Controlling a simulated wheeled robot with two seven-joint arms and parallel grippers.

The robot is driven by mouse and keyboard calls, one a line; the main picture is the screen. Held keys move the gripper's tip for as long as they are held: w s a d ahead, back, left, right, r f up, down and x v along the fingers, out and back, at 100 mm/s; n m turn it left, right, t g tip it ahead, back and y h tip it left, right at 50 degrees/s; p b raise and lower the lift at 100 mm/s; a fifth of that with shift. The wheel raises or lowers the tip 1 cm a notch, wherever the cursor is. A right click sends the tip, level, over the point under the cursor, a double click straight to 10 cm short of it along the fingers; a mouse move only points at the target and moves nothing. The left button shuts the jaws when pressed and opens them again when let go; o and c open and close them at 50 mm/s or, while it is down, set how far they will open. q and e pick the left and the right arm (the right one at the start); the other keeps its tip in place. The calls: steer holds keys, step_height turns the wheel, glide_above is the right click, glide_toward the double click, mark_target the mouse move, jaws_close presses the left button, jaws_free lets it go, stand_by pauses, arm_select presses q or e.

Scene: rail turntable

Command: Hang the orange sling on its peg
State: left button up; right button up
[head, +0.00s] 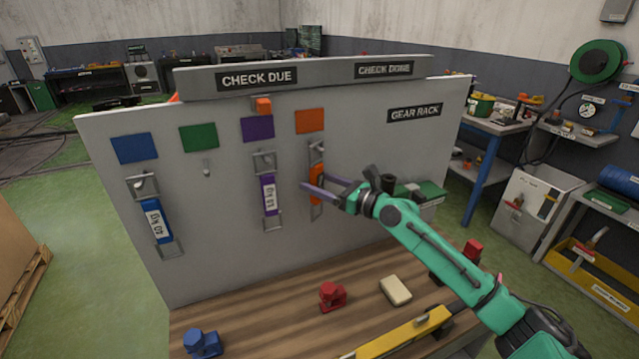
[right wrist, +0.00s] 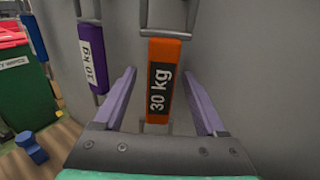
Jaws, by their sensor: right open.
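The orange sling (head: 317,170), with a "30 kg" label in the right wrist view (right wrist: 164,55), hangs by its upper metal loop near a peg (head: 317,148) under the orange square (head: 309,121) on the grey board. I cannot tell for sure whether the loop is seated on the peg. My right gripper (head: 314,182) is open, with one purple finger on each side of the sling. In the right wrist view a gap shows between the sling and each finger (right wrist: 161,78). The sling's lower end is partly hidden. My left gripper is not in view.
A purple sling (head: 269,195) and a blue sling (head: 155,221) hang to the left on the board. The peg (head: 207,168) under the green square is bare. Red (head: 332,296) and blue (head: 202,343) pieces and a cream block (head: 396,290) lie on the wooden bench.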

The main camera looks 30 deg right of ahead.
steer(key=shift+f, duration=0.1)
steer(key=shift+s+d+f, duration=0.1)
steer(key=shift+s, duration=0.15)
steer(key=b+v, duration=0.4)
steer(key=v, duration=1)
